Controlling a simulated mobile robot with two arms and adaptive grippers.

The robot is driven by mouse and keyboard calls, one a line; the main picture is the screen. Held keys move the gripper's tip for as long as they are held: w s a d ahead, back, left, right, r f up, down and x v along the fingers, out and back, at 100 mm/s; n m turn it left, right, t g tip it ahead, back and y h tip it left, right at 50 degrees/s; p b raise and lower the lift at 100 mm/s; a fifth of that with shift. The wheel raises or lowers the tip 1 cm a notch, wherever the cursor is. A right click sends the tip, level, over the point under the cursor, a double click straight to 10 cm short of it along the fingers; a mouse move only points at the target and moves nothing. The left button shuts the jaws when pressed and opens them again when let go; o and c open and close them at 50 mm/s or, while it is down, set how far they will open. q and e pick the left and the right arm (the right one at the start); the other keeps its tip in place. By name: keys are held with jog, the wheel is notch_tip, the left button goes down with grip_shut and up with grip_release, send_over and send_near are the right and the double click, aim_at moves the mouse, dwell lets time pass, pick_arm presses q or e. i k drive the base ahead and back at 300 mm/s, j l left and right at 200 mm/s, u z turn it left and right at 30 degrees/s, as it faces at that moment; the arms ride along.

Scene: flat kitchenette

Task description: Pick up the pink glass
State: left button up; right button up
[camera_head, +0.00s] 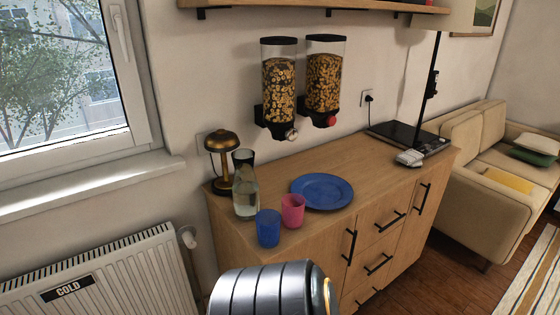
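The pink glass (292,210) stands upright on the wooden cabinet top (365,180), near its front edge. A blue glass (268,228) stands close beside it on the left, slightly nearer to me. A blue plate (322,191) lies just behind the pink glass to the right. Neither of my grippers shows in the head view. Nothing is holding the pink glass.
A clear bottle (245,195) and a dome lamp (222,160) stand left of the glasses. A dark glass stands partly behind the bottle. Two cereal dispensers (279,85) hang on the wall above. The cabinet top right of the plate is mostly clear.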

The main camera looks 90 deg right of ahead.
aim_at(293, 205)
jog(key=z, duration=2.45)
